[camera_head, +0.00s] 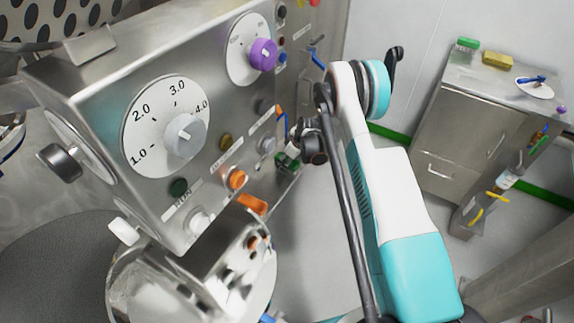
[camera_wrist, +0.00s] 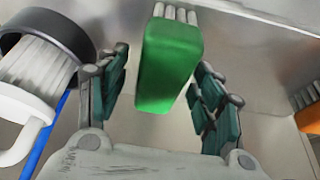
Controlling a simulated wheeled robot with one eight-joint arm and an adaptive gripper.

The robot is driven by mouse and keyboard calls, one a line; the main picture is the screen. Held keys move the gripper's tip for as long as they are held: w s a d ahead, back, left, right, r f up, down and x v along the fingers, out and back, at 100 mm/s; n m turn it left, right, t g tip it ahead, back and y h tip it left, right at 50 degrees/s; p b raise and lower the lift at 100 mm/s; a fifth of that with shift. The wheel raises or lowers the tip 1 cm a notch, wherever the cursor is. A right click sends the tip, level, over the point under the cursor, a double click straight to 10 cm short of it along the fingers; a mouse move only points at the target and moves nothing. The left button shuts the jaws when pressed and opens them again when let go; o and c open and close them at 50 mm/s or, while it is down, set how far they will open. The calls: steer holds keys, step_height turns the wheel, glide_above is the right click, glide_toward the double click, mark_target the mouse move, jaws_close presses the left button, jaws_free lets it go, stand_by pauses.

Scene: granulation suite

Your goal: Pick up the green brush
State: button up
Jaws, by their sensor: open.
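The green brush (camera_wrist: 168,65) is a green block with pale bristles at its far end, in the middle of the wrist view. My gripper (camera_wrist: 162,72) is open, with one finger on each side of the block. A narrow gap shows on the left; on the right the finger is very close, and I cannot tell whether it touches. In the head view my arm reaches down beside the steel control panel, and its end is small and partly hidden there.
The steel panel (camera_head: 215,105) with dials and knobs stands close on the left. In the wrist view a black ring (camera_wrist: 75,35) with pale bristles is at left and an orange object (camera_wrist: 306,92) at right. A steel cabinet (camera_head: 465,120) bearing small items stands behind right.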

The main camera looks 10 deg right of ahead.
steer(key=shift+f, duration=0.25)
stand_by(0.3)
steer(key=c, duration=1.2)
